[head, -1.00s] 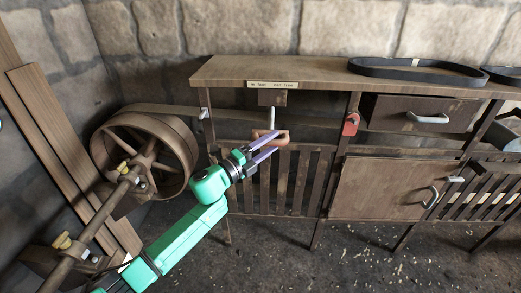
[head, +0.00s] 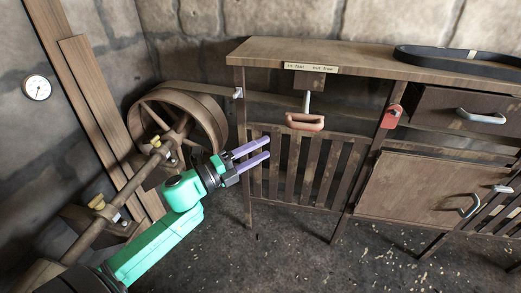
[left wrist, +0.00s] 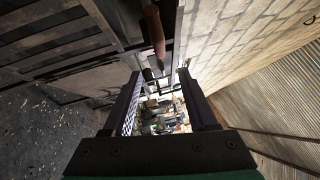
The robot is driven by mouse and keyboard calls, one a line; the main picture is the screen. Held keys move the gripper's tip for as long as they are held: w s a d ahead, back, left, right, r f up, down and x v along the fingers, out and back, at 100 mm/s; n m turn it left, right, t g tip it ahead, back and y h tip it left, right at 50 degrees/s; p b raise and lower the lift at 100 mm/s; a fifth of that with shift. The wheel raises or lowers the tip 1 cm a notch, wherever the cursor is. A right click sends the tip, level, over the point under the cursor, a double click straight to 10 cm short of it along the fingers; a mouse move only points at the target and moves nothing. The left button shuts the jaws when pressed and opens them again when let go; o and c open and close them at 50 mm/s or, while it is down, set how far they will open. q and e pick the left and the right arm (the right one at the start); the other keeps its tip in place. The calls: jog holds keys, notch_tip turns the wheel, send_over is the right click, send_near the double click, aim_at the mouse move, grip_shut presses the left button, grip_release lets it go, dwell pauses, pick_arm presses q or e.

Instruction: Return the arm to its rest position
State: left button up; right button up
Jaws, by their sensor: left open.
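My left gripper (head: 268,150) has two purple fingers on a green arm, spread apart with nothing between them. It is in front of the slatted bench front, to the lower left of the red-brown lever handle (head: 305,122) that hangs under the labelled plate, and apart from it. In the left wrist view the open fingers (left wrist: 163,100) frame a far, cluttered background, and the brown handle (left wrist: 154,30) shows above them. My right gripper is not in either view.
A large belt wheel (head: 180,125) on a shaft stands left of the wooden bench (head: 350,58). A black belt (head: 455,60) lies on the bench top. A red tag (head: 391,117) hangs on a bench post. A gauge (head: 37,88) is on the wall. The floor in front is clear.

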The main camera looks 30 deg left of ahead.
pick_arm(q)
jog(key=w+a+f+n+g+y+p, duration=0.1)
jog(key=a+f+n+y+p, duration=0.15)
jog(key=a+f+n, duration=0.35)
jog(key=w+a+f+n+y+p, duration=0.1)
jog(key=a+f+n+y, duration=0.25)
jog(key=f, duration=0.55)
jog(key=s+a+f+n+g+y+p, duration=0.1)
jog(key=s+a+f+n+g+y, duration=0.15)
jog(key=f, duration=0.45)
jog(key=s+a+f+n+g+y+p, duration=0.1)
jog(key=s+f+n, duration=0.2)
jog(key=f, duration=0.3)
jog(key=s+d+f+n+g+y+p, duration=0.1)
jog(key=s+d+f+n+g+p, duration=0.15)
jog(key=s+f, duration=0.6)
jog(key=s+d+f+n+g+p, duration=0.1)
jog(key=s+f+n+g, duration=0.25)
jog(key=s+f, duration=0.5)
jog(key=s+d+f+n+g, duration=0.1)
jog(key=s+d+f+g, duration=0.1)
jog(key=s, duration=0.7)
jog(key=s+d+f+n+g+p, duration=0.1)
jog(key=s+d+f+g, duration=0.2)
jog(key=s, duration=0.5)
jog(key=shift+s+d+f, duration=0.4)
jog(key=shift+d+f, duration=0.1)
jog(key=shift+d, duration=0.35)
jog(key=shift+h, duration=0.25)
